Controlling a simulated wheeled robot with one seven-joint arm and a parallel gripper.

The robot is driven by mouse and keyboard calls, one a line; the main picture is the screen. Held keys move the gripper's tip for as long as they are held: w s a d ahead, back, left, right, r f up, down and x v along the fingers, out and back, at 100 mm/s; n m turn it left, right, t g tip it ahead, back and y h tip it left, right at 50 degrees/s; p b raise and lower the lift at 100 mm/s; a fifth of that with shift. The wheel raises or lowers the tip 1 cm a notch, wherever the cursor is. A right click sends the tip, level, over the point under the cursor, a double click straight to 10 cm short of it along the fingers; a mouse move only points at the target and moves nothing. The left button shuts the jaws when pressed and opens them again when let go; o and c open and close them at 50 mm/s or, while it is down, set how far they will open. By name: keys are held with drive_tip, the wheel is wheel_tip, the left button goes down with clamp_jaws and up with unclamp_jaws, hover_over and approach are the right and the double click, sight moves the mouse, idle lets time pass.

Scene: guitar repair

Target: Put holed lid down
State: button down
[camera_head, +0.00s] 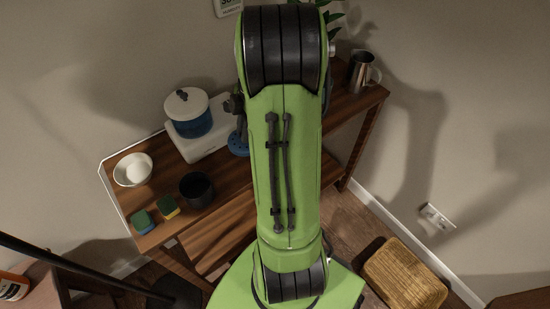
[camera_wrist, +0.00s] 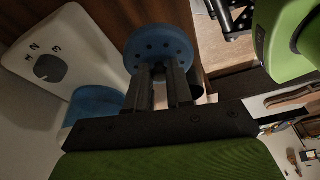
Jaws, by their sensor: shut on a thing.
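The blue round holed lid (camera_wrist: 160,48) is at the tips of my gripper (camera_wrist: 160,80) in the wrist view, its ring of dark holes facing the camera. My gripper is shut on it. In the head view the lid (camera_head: 238,144) shows partly at the left edge of my green arm, over the wooden table (camera_head: 230,190), just right of the white device. My arm hides the rest of it and the gripper there. I cannot tell whether the lid touches the tabletop.
A white device (camera_head: 200,145) carries a blue pot with a white lid (camera_head: 188,112). A dark cup (camera_head: 196,190), a white bowl (camera_head: 133,169), sponges (camera_head: 155,215) and a metal mug (camera_head: 363,72) stand on the table. Bare wood lies between cup and arm.

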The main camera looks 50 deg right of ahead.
drive_tip(key=b+x, duration=0.1)
drive_tip(key=x, duration=0.2)
drive_tip(key=d+b+x, duration=0.1)
drive_tip(key=x, duration=0.2)
drive_tip(key=s+d+b+x, duration=0.1)
drive_tip(key=x, duration=0.2)
drive_tip(key=shift+w+a+f+b, duration=0.15)
drive_tip(key=shift+f+b, duration=0.2)
drive_tip(key=shift+f, duration=0.35)
drive_tip(key=shift+r, duration=0.1)
